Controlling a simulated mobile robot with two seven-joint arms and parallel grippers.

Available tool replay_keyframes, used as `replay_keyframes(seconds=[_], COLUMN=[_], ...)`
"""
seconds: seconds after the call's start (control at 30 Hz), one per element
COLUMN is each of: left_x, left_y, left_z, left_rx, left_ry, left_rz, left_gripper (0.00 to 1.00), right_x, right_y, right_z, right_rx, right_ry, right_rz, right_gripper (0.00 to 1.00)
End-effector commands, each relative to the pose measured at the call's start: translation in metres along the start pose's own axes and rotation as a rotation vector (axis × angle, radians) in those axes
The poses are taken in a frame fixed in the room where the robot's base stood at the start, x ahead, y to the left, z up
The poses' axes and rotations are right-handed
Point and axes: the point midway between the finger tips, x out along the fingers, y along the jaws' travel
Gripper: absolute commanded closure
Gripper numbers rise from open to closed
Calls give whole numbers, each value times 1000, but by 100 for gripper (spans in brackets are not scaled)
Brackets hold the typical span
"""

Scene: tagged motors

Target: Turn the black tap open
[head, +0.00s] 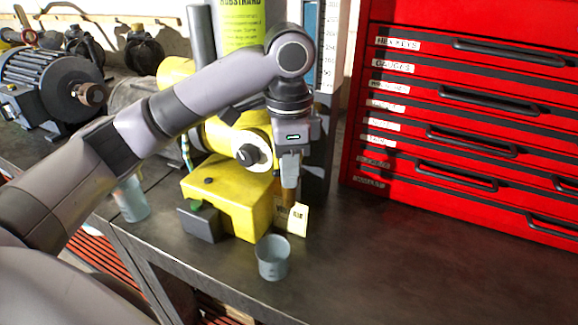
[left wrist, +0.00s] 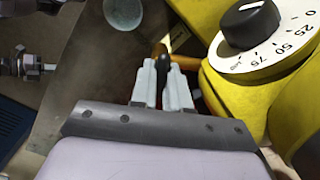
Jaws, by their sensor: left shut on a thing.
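A yellow machine (head: 225,200) stands on the dark bench. My left gripper (head: 290,182) reaches down at its right side. In the left wrist view my left gripper (left wrist: 163,76) is shut on the black tap (left wrist: 160,50), which shows as a small dark handle between the fingertips. An orange-brown pipe (left wrist: 187,63) runs from the tap toward the yellow body. In the head view the fingers hide the tap, and a pale tag (head: 297,220) hangs just below. How far the tap is turned I cannot tell. My right gripper is not in view.
A grey cup (head: 272,258) stands on the bench in front of the tap. A black knob (left wrist: 250,22) with a numbered white dial sits close to the fingers. A red tool cabinet (head: 450,110) stands at right. The bench at front right is clear.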

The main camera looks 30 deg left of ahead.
Motion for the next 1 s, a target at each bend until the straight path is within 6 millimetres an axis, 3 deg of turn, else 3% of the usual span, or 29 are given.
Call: replay_keyframes(seconds=[0.6, 1.0], left_x=[-1, -1], left_y=[0, -1], left_z=[0, 1], left_rx=[-580, -849], left_ry=[0, 0], left_rz=[-1, -1], left_gripper=[100, 100], right_x=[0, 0], right_y=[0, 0], right_z=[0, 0], right_rx=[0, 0], right_ry=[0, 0], right_rz=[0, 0], right_gripper=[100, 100])
